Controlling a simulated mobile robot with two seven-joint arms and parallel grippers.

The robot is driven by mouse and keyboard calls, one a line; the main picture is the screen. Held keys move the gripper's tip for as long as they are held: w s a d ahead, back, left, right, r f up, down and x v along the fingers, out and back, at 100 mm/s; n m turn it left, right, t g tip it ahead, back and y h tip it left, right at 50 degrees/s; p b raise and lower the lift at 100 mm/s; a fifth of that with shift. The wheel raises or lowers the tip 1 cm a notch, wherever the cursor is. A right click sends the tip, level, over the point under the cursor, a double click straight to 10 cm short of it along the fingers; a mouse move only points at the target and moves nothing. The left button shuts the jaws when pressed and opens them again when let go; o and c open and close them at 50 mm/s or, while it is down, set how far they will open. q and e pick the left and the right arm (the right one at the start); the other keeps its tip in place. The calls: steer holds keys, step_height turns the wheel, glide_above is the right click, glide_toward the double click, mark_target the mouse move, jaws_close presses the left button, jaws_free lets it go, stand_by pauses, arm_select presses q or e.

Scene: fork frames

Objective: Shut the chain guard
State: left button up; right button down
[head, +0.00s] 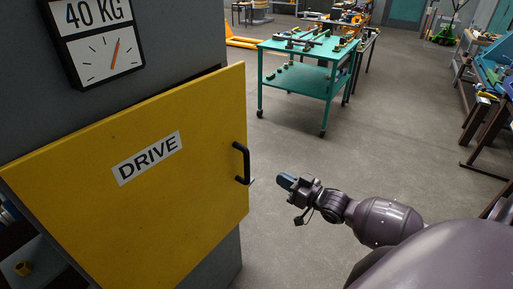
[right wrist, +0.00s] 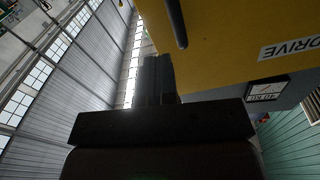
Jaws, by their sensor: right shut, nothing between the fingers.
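The chain guard is a yellow panel (head: 190,200) labelled DRIVE on a grey housing (head: 160,60). It appears to stand at an angle to the housing, with a dark space showing past its lower left edge. How far open it is, I cannot tell. A black bar handle (head: 240,163) sits near its right edge. My right gripper (head: 285,181) is shut and empty, just right of the handle and apart from it. In the right wrist view the shut fingers (right wrist: 157,78) point towards the panel (right wrist: 225,40) and handle (right wrist: 177,22). My left gripper is out of view.
A dial sign reading 40 KG (head: 97,45) is on the housing. A green wheeled trolley (head: 300,84) with tools stands behind, and benches line the right side. The grey floor (head: 400,130) between them is clear. A small yellow part (head: 23,268) lies at lower left.

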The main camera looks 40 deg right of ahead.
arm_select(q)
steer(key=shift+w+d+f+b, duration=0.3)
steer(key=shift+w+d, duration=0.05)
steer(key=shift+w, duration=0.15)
arm_select(e)
steer(key=n, duration=0.2)
glide_toward(241, 156)
steer(key=x, duration=0.7)
steer(key=shift+w+a+f, duration=0.1)
steer(key=shift+w, duration=0.2)
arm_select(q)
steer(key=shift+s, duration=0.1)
